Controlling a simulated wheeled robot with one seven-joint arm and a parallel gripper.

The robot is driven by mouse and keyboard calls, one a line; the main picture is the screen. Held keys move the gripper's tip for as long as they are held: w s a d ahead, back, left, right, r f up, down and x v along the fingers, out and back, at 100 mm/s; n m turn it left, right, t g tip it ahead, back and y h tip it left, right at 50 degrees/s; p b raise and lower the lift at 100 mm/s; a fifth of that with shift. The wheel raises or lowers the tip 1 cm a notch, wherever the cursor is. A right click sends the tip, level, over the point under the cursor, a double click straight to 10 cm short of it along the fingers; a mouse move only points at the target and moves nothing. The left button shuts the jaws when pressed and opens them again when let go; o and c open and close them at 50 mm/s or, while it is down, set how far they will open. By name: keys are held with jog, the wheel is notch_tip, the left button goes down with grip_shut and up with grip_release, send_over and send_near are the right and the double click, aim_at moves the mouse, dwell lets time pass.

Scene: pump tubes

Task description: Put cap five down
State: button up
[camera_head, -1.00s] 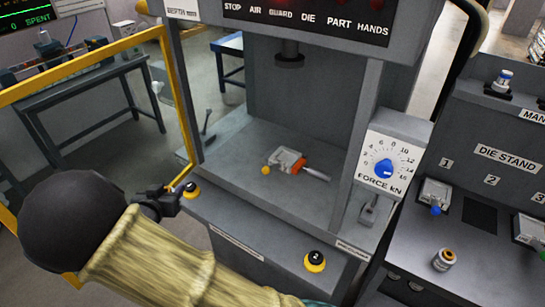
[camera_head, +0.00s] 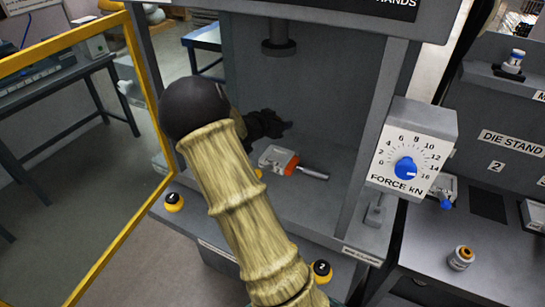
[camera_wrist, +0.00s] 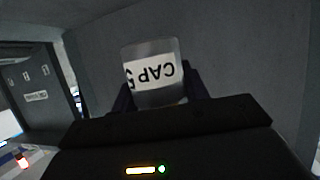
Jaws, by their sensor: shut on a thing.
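Cap five (camera_wrist: 150,85) is a pale grey piece with a white label reading "CAP 5", upside down in the wrist view. It stands up between the two dark fingers of my gripper (camera_wrist: 155,92), which is shut on it. In the head view my dark gripper (camera_head: 282,126) reaches into the press opening, above and behind the grey die block (camera_head: 277,157) on the press bed (camera_head: 320,205). The cap cannot be made out there. My arm hides part of the bed and the left side of the block.
An orange-collared rod lies beside the block. The force dial (camera_head: 405,168) is on the right press post. Button 1 (camera_head: 174,202) and button 2 (camera_head: 321,271) sit on the front ledge. A yellow guard frame (camera_head: 148,100) stands left. The die stand (camera_head: 440,250) is at right.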

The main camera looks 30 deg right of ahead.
jog(key=shift+s+d+r, duration=0.15)
jog(key=shift+d, duration=0.05)
jog(key=b, duration=0.1)
send_over(280, 155)
jog(key=f, duration=0.6)
jog(key=shift+d+f, duration=0.15)
jog(key=shift+d, duration=0.05)
jog(key=shift+f, duration=0.1)
jog(key=shift+a, duration=0.1)
jog(key=shift+a+f, duration=0.1)
jog(key=shift+f, duration=0.2)
jog(key=shift+f+b, duration=0.4)
jog(key=shift+f, duration=1.1)
